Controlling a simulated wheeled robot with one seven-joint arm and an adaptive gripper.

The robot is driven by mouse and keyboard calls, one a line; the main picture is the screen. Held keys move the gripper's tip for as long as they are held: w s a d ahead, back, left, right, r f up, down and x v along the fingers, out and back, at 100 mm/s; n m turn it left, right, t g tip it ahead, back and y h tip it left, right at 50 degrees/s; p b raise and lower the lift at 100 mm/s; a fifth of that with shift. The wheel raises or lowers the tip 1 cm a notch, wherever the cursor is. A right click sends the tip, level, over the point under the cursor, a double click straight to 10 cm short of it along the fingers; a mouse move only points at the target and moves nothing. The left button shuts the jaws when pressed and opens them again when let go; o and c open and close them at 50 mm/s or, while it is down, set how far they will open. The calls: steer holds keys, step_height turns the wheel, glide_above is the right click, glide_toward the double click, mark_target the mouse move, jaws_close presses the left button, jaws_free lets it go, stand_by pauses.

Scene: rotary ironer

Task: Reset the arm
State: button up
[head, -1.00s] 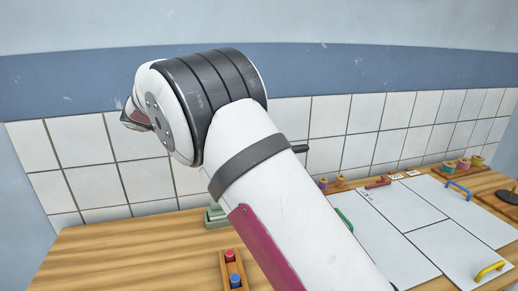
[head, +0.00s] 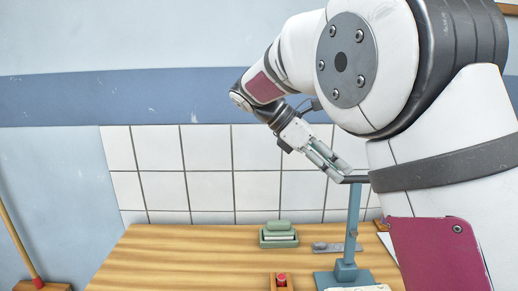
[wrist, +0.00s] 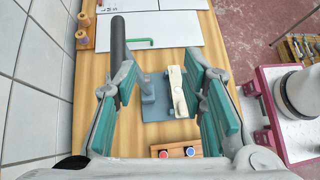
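My gripper (head: 332,170) is raised above the table at the end of my bent arm in the head view. In the wrist view its two green-padded fingers (wrist: 165,90) are wide apart, with nothing held between the pads. A blue stand (head: 352,230) with a dark horizontal bar rises from the table close to my gripper. In the head view the fingertips overlap the end of the bar (head: 356,179); I cannot tell whether they touch. In the wrist view the dark bar (wrist: 118,48) passes by the left finger. A cream piece (wrist: 178,92) shows below, between the fingers.
A wooden block with red and blue buttons (wrist: 175,151) lies at the table's front. White panels (wrist: 160,28) with a green handle lie beyond the stand. The table's left part is clear.

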steer(key=s+d+f+m+t+y, duration=0.1)
steer(key=s+m+y, duration=0.4)
steer(key=s, duration=0.8)
steer(key=s+d+f+m+t+y, duration=0.1)
steer(key=s+f+m+t+y, duration=0.2)
steer(key=s+m, duration=0.9)
steer(key=s+t+y, duration=0.1)
steer(key=s+t, duration=0.1)
steer(key=t, duration=0.1)
steer(key=shift+s+f+y, duration=0.15)
steer(key=shift+y, duration=0.25)
